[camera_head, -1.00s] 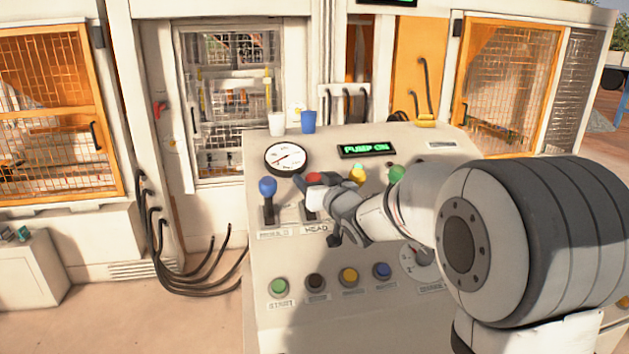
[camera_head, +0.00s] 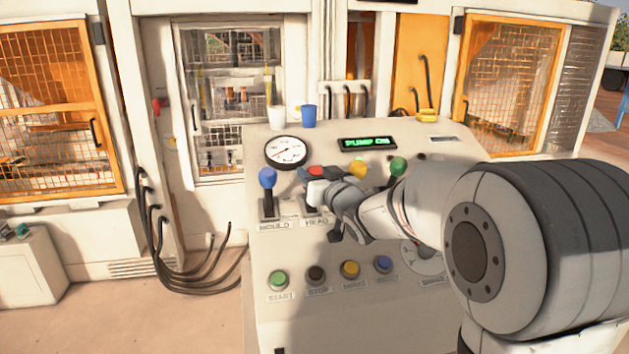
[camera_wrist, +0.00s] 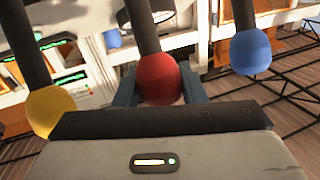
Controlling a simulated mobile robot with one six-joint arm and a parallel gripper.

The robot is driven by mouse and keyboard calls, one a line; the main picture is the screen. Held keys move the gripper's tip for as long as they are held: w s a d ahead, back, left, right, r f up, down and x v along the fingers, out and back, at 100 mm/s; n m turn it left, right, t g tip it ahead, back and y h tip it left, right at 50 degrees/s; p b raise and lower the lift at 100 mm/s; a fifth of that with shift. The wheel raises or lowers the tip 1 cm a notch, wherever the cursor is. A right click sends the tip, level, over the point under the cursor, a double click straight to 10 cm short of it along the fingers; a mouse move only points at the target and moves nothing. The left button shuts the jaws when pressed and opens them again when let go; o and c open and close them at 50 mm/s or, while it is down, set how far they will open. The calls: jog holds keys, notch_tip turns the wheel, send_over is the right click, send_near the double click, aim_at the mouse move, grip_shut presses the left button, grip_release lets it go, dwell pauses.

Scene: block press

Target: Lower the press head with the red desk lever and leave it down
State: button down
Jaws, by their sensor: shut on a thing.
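The red lever knob (camera_head: 316,171) stands above the HEAD label on the sloped control desk (camera_head: 400,300). My gripper (camera_head: 310,178) is shut on this red knob. In the wrist view the red knob (camera_wrist: 160,78) sits between the two fingers of my gripper (camera_wrist: 160,90), with its dark shaft running up the picture. The lever's base is partly hidden by my gripper in the head view. The press (camera_head: 235,90) shows behind a glazed door at the back, too small to tell its head's exact height.
A blue lever (camera_head: 267,178) is just left, and yellow (camera_head: 357,168) and green (camera_head: 397,166) knobs are to the right. A gauge (camera_head: 287,152), lit "PUMP ON" display (camera_head: 367,143), white cup (camera_head: 276,118) and blue cup (camera_head: 309,117) are behind. Several buttons line the front.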

jog(key=shift+s+d+f+n+t+y+b, duration=0.15)
jog(key=shift+s+f+t+b, duration=0.3)
jog(key=shift+b, duration=1.45)
jog(key=shift+s+d+f+n+t+y+b, duration=0.2)
jog(key=shift+s+f+b, duration=0.3)
jog(key=shift+b, duration=1.35)
jog(key=s+f+t+y+b, duration=0.1)
jog(key=s+t+b, duration=0.1)
jog(key=b, duration=0.7)
jog(key=shift+f+n, duration=0.15)
jog(key=shift+n, duration=0.2)
jog(key=c, duration=0.9)
grip_release()
jog(key=shift+d, duration=0.1)
jog(key=shift+s, duration=0.1)
jog(key=b+v, duration=0.1)
jog(key=v, duration=0.6)
jog(key=shift+s+d, duration=0.2)
jog(key=shift+s, duration=0.1)
jog(key=shift+f, duration=0.1)
